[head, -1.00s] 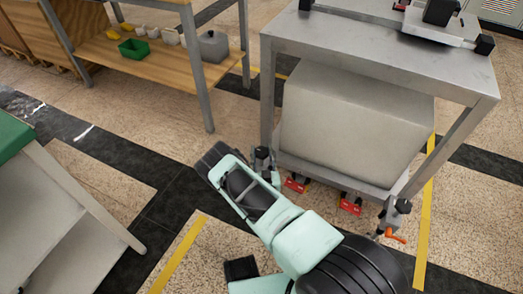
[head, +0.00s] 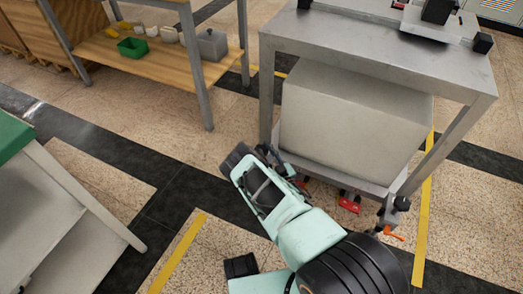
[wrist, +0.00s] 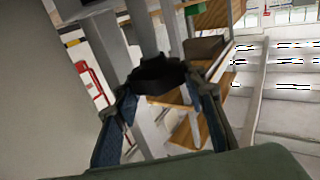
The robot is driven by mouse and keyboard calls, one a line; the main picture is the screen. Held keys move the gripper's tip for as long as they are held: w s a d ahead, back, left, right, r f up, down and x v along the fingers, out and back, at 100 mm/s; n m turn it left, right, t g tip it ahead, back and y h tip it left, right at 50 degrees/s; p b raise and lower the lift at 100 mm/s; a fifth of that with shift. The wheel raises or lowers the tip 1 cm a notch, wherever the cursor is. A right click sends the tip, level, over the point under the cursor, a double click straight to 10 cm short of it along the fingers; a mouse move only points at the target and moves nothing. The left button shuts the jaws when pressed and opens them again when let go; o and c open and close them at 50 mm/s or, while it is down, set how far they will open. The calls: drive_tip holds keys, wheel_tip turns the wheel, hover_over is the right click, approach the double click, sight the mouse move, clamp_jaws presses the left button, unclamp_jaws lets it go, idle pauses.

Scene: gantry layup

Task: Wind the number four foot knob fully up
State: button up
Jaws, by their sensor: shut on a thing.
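The metal gantry table (head: 350,50) stands right of centre in the head view. At the bottom of its near left leg, my gripper (head: 270,158) reaches a foot knob that the arm mostly hides. In the wrist view a dark round knob (wrist: 157,76) sits between the two fingers of my gripper (wrist: 160,95), and they are shut on it. I cannot read any number on it. Another foot with a black knob (head: 401,203) and an orange lever (head: 393,235) is at the near right leg, apart from my gripper.
A large grey block (head: 350,125) fills the space under the tabletop. A wooden shelf (head: 150,62) with a green bin (head: 133,48) is at the back left. A green-topped bench (head: 15,140) is at the left. The floor between is clear.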

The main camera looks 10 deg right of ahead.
drive_tip(key=o, duration=1.2)
drive_tip(key=shift+c, duration=0.2)
wheel_tip(320, 180, up, 10)
drive_tip(key=shift+r, duration=0.1)
drive_tip(key=shift+c, duration=0.2)
